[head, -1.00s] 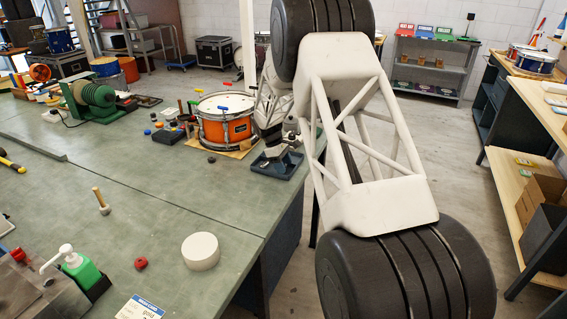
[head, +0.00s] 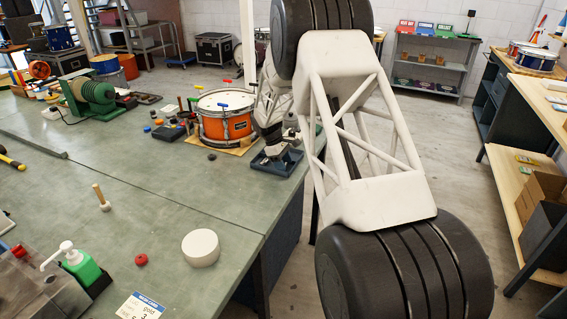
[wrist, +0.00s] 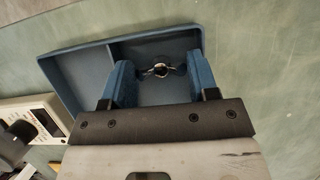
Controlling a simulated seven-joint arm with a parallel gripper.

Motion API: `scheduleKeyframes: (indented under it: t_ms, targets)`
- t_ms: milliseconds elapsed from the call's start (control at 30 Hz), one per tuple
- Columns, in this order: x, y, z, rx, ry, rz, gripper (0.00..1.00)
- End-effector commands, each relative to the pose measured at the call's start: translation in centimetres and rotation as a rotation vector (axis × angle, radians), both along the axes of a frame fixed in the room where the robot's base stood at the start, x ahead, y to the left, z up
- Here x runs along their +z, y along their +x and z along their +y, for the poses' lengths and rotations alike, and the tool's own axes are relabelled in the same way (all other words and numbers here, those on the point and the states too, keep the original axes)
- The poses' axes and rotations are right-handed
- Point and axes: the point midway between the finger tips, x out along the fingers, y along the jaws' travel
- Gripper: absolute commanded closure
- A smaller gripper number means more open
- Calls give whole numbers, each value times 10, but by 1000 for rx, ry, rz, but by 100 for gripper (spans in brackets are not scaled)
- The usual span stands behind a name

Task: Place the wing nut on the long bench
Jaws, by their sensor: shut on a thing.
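In the wrist view a small metal wing nut (wrist: 160,70) sits between the two blue fingers of my gripper (wrist: 162,75), with its wings spanning the gap. My gripper is shut on it, over the right compartment of a blue divided tray (wrist: 75,52). I cannot tell whether the nut touches the tray floor. In the head view the tray (head: 270,168) lies at the right edge of the green-topped bench (head: 150,215), and my gripper (head: 287,148) is low over it, small and partly hidden by my arm.
An orange drum (head: 226,125) stands just left of the tray. The middle of the green bench is largely clear.

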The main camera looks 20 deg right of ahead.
Motion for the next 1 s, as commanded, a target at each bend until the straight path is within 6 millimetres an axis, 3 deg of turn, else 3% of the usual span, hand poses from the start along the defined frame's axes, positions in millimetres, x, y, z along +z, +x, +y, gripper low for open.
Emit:
scheduleKeyframes:
  t_ms: [33,200,567,1000]
  targets:
    - [-1,0,0,0,0,0,44]
    - [0,0,0,0,0,0,18]
    - [6,1,3,1,0,2,19]
    - [52,16,16,2,1,-3,16]
